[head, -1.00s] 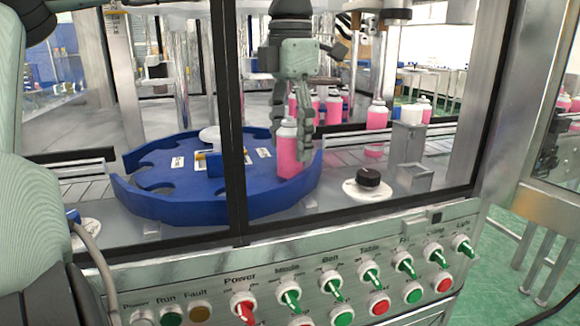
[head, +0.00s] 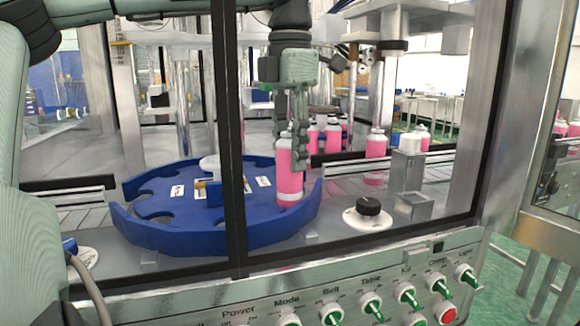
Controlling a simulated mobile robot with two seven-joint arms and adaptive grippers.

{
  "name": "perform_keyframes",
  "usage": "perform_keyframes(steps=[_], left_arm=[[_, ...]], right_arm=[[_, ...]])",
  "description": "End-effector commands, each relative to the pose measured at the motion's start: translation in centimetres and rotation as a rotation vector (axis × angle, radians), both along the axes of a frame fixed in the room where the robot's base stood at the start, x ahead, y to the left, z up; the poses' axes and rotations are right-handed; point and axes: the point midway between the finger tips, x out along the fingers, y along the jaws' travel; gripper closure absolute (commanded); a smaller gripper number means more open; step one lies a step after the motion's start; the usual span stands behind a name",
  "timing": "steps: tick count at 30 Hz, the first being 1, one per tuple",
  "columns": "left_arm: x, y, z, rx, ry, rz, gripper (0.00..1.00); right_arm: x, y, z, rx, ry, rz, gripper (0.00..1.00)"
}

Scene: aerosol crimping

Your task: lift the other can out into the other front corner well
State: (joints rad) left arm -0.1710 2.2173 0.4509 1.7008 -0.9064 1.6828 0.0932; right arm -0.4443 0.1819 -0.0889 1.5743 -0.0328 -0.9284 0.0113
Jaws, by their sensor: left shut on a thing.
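My left gripper (head: 298,160) reaches down behind the glass. It is shut on a pink can (head: 290,178) with a white top and a pale bottom band. The can is upright at the right side of the blue round table (head: 180,238), and its bottom band now shows above the table. I cannot tell how much gap is under it. The table has several scalloped wells at its left side and front, with no can seen in them. My right gripper is not in view.
A dark window post (head: 229,130) crosses the table. A black knob (head: 368,206) and a square metal post (head: 407,160) stand to the right. Several pink cans (head: 376,160) stand behind, along the conveyor. A button panel (head: 380,285) runs along the front.

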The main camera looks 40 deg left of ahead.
Motion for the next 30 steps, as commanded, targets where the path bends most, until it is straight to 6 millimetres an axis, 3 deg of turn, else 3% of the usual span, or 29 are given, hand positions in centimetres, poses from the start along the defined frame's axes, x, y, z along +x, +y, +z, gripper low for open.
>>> perform_keyframes(steps=[2,18,30], left_arm=[[0.0,-0.1,1.5,0.001,-0.004,0.000,0.91],[-8.4,-5.5,7.0,0.001,-0.003,-0.002,0.91],[-9.8,-6.4,8.1,0.000,-0.001,0.000,0.91]], right_arm=[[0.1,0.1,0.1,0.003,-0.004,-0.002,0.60],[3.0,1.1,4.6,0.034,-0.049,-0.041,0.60],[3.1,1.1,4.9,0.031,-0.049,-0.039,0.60]])
